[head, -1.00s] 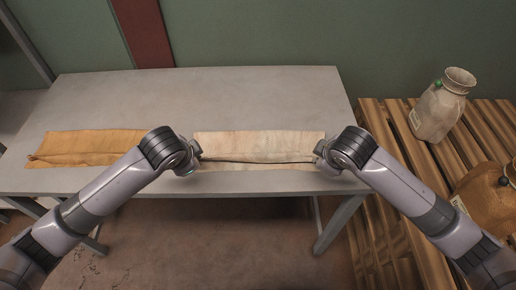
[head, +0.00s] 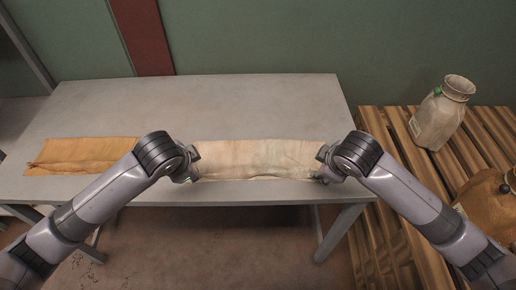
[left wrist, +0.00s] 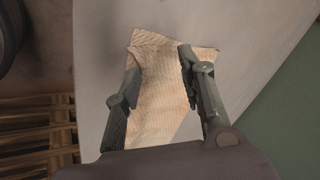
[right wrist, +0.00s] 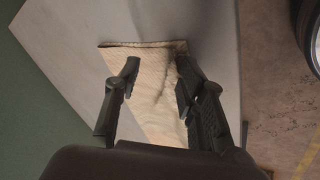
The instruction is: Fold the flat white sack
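The white sack (head: 257,158) lies on the grey table as a wide, low strip, folded over, with its near edge close to the table's front edge. My left gripper (head: 192,168) is at its left end, and my right gripper (head: 323,168) is at its right end. In the left wrist view the fingers (left wrist: 158,75) stand apart with the sack (left wrist: 158,100) below and between them. In the right wrist view the fingers (right wrist: 156,75) are also apart over the sack's end (right wrist: 150,95). Whether the fingertips touch the cloth I cannot tell.
A folded tan sack (head: 85,152) lies on the table (head: 240,105) to the left. A wooden pallet (head: 400,190) at the right bears a full white sack (head: 440,115) and a brown one (head: 488,205). The table's back half is clear.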

